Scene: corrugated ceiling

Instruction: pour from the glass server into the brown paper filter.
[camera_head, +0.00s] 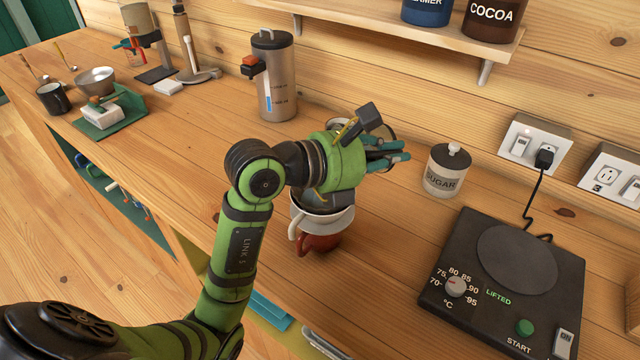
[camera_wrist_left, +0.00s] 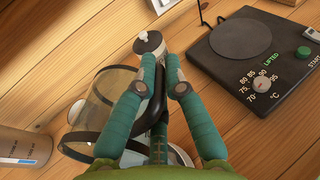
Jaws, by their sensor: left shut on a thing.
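My left gripper (camera_head: 388,156) is shut on the black handle (camera_wrist_left: 157,92) of the glass server (camera_wrist_left: 118,95). The server is clear, with dark bands, and looks tilted in the left wrist view. In the head view it is mostly hidden behind my gripper, above the counter. A white dripper (camera_head: 323,222) sits on a red-brown mug (camera_head: 320,243) just below my left gripper. The brown paper filter cannot be made out; my gripper covers much of the dripper's mouth. Whether any liquid is flowing cannot be seen. My right gripper is not in view.
A sugar jar (camera_head: 446,171) and a black hot plate (camera_head: 505,275) stand to the right. A steel dispenser (camera_head: 275,90) stands behind to the left. A bowl (camera_head: 96,82) and a black mug (camera_head: 54,98) are at far left. The counter (camera_head: 185,135) between is clear.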

